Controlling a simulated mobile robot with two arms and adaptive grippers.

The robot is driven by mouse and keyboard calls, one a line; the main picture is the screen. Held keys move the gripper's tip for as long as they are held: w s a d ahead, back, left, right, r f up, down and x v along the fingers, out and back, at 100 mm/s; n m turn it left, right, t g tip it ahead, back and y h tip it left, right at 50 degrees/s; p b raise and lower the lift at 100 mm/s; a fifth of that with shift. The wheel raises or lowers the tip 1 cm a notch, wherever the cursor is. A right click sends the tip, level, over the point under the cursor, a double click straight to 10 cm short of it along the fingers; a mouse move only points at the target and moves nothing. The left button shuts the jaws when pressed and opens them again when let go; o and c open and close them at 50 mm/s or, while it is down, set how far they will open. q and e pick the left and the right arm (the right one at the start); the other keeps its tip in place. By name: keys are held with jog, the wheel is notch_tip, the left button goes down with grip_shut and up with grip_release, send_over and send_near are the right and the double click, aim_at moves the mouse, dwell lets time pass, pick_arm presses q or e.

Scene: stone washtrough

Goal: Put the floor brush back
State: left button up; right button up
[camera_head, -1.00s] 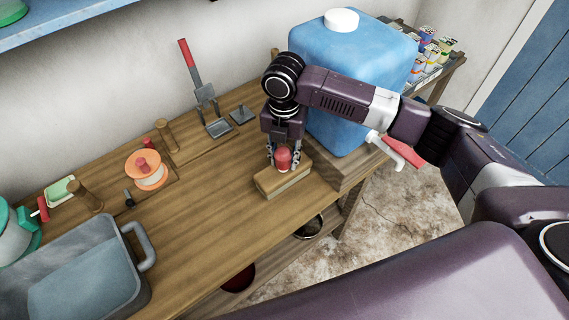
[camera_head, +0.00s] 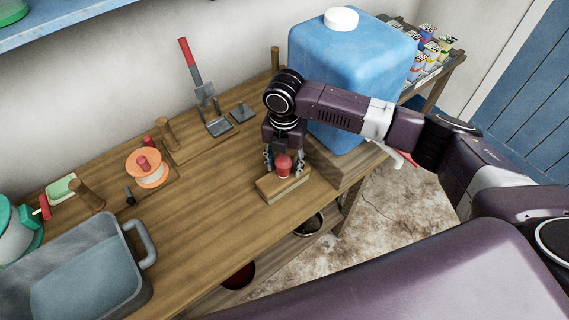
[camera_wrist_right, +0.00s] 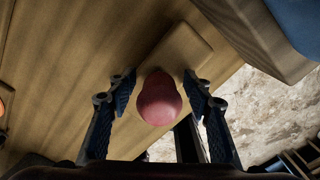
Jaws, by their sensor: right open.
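The floor brush appears to be the pale wooden block (camera_head: 271,191) with a red knob on top. It lies on the wooden bench (camera_head: 200,225) near its front edge, by the foot of the blue container. No bristles show. My right gripper (camera_head: 284,163) is above it, pointing down, with its fingers open on either side of the knob. In the right wrist view the knob (camera_wrist_right: 159,100) sits between the open fingers (camera_wrist_right: 160,88), with a gap on both sides. My left gripper is not in view.
A large blue container (camera_head: 345,75) stands close behind my right gripper. A grey basin (camera_head: 142,240), an orange-rimmed reel (camera_head: 147,168) and a red-handled tool (camera_head: 189,58) are farther left. The bench left of the brush is clear. Small cartons (camera_head: 430,50) stand at the back right.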

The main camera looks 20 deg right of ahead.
notch_tip(320, 180, up, 11)
jog(key=shift+b, duration=1.25)
jog(key=shift+r, duration=0.7)
